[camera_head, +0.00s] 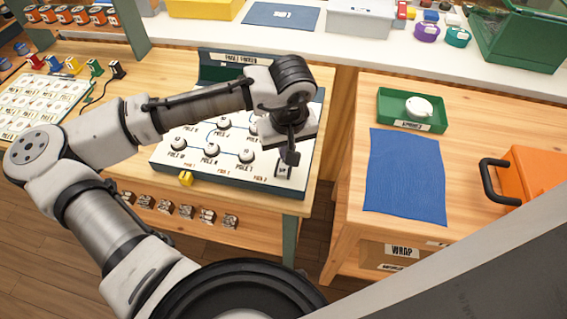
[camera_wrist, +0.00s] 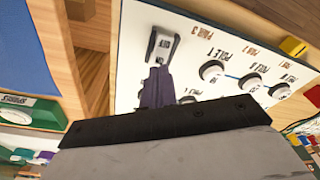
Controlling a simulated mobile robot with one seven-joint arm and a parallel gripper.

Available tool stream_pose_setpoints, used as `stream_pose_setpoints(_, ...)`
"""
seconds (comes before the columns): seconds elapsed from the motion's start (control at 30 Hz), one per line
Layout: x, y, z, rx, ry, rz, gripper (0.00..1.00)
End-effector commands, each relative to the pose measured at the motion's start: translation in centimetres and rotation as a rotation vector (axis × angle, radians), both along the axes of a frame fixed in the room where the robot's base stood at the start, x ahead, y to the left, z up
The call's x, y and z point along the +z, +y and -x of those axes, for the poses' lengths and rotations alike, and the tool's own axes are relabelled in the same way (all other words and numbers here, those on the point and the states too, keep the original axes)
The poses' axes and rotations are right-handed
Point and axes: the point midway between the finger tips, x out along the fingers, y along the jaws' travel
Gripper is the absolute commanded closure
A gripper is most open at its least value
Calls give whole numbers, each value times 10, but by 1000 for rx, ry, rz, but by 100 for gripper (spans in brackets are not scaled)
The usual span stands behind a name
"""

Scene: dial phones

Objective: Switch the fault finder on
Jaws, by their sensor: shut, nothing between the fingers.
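The fault finder (camera_head: 165,158) is a white-faced panel with several round black-and-white knobs on the left bench, its name on a dark raised back. A small switch (camera_head: 283,171) sits at its front right corner, and in the wrist view the switch (camera_wrist: 163,45) shows a dark-edged plate with a pale lettered part. My gripper (camera_head: 290,157) is shut and empty, pointing down right over the switch. In the wrist view the closed fingers (camera_wrist: 156,75) end beside the switch's near end. I cannot tell whether they touch it. My arm hides part of the panel.
A yellow block (camera_head: 186,178) is at the panel's front edge. Right of a gap stands another bench with a blue cloth (camera_head: 405,176), a green tray (camera_head: 385,107) holding a white round item, and an orange case (camera_head: 537,172). Coloured plugs (camera_head: 95,68) are at the left.

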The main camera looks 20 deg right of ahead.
Motion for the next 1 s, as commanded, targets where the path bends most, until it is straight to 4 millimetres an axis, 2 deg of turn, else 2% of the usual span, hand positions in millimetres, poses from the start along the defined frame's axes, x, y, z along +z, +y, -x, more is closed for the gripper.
stream_pose_setpoints(1.0,-9,0,0,0,1,0,100)
